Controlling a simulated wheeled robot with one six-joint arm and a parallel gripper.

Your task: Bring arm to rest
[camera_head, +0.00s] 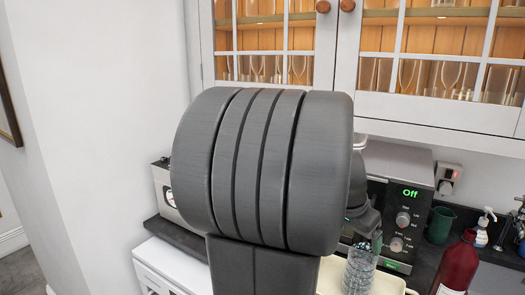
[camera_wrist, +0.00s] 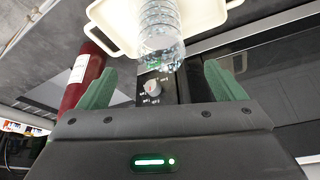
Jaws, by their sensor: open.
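My gripper (camera_wrist: 158,78) shows in the wrist view with its two green fingers spread wide and nothing between them. Beyond the fingers, a clear ribbed plastic bottle (camera_wrist: 162,30) shows by a cream tray (camera_wrist: 118,22). In the head view my dark grey arm fills the middle and hides much of the counter. The gripper's fingers cannot be made out there. The clear bottle (camera_head: 360,272) and part of the tray (camera_head: 391,284) show to the right of my arm.
A glazed cabinet (camera_head: 430,108) with glasses hangs above. A black microwave (camera_head: 402,215) reading "Off" stands on the counter. A red bottle (camera_head: 457,265), a green mug (camera_head: 440,225) and a white pump bottle (camera_head: 483,228) stand at right. A white wall (camera_head: 95,120) is at left.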

